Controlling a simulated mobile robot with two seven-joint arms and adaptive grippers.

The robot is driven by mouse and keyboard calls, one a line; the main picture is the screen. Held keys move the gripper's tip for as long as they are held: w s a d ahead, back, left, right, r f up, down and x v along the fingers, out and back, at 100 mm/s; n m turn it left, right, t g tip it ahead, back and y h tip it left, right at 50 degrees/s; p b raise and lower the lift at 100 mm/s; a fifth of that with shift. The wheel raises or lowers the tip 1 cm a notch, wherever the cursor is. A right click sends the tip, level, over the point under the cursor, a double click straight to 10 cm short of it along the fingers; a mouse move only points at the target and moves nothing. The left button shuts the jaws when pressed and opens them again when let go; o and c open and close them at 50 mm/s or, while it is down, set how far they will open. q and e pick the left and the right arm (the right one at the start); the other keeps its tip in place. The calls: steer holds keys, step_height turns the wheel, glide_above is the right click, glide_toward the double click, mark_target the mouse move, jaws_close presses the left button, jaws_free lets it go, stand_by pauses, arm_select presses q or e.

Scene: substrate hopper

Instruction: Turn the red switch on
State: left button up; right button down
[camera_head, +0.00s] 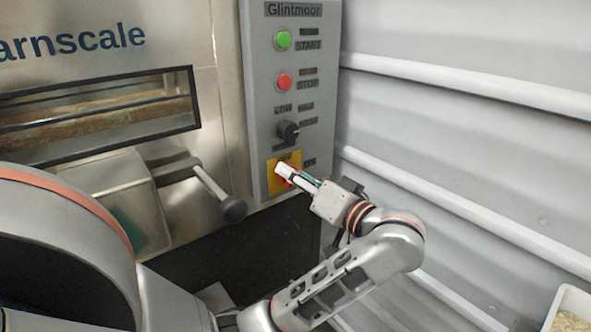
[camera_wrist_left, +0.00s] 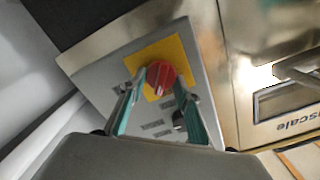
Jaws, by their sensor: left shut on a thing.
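The red switch (camera_wrist_left: 160,75) is a round red knob on a yellow plate (camera_wrist_left: 178,46), low on a grey control panel. In the head view the red switch (camera_head: 286,173) is partly hidden behind my left gripper (camera_head: 290,174). My left gripper reaches the knob from the lower right. In the left wrist view its two fingers (camera_wrist_left: 158,92) are on either side of the red knob, shut on it. The knob's exact turn position is hard to read. My right gripper is in neither view.
Above the switch on the panel (camera_head: 262,90) are a black knob (camera_head: 288,131), a red STOP button (camera_head: 284,82) and a green START button (camera_head: 283,40). A lever with a dark ball end (camera_head: 233,208) sticks out to the left. A ribbed wall (camera_head: 450,130) stands right.

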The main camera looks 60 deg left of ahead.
arm_select(q)
steer(key=m, duration=0.3)
steer(key=m+p, duration=0.1)
steer(key=m, duration=0.3)
steer(key=shift+w+f, duration=0.15)
steer(key=shift+f+m+p, duration=0.15)
steer(key=shift+m+p, duration=0.15)
steer(key=shift+m, duration=1.5)
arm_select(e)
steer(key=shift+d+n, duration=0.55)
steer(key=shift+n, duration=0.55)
arm_select(q)
steer(key=o, duration=1.1)
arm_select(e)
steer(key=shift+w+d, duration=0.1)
arm_select(q)
steer(key=w+d, duration=0.1)
steer(key=d, duration=1.1)
steer(key=shift+w, duration=0.15)
